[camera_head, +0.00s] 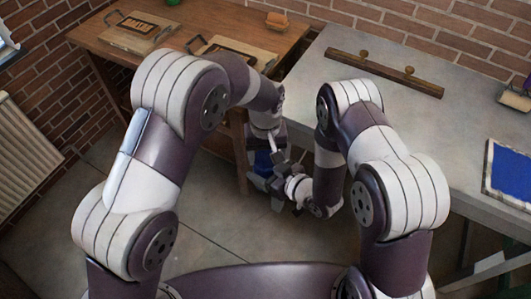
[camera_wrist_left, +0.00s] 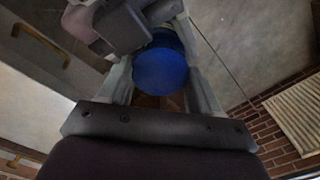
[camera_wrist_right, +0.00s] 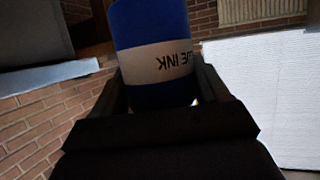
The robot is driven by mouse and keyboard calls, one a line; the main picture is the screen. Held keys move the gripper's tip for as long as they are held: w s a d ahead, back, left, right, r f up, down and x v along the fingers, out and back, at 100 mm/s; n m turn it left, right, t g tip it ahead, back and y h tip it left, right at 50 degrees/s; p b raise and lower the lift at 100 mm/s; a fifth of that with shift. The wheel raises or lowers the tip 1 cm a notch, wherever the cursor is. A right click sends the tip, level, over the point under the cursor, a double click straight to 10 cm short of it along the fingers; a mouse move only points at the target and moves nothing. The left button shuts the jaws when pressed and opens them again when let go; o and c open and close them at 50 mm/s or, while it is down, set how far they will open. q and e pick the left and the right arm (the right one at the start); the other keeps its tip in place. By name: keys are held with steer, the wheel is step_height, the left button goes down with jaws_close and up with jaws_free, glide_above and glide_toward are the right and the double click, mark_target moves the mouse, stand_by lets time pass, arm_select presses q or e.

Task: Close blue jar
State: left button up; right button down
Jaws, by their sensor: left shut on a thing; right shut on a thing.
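The blue jar (camera_head: 263,163) is held in the air between my two grippers, in front of the wooden table. In the right wrist view the jar (camera_wrist_right: 152,25) shows a pale band lettered "BLUE INK", upside down. My right gripper (camera_wrist_right: 160,85) is shut around its body. My left gripper (camera_head: 272,150) points down from above, shut on a round, plain blue end, the jar's lid (camera_wrist_left: 160,72), in the left wrist view. My right gripper (camera_wrist_left: 115,25) shows close beyond it there. The fingers hide the seam, so I cannot tell whether the lid is seated.
The wooden table (camera_head: 190,30) at the back left bears wooden boards with dark plates. A grey table (camera_head: 400,110) on the right bears a wooden bar with brass knobs (camera_head: 385,73) and a blue panel (camera_head: 508,172). Open floor (camera_head: 200,215) lies below the grippers.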

arm_select(q)
steer(key=o, duration=1.2)
steer(key=shift+r, duration=0.1)
steer(key=shift+r, duration=2.2)
steer(key=shift+o, duration=0.9)
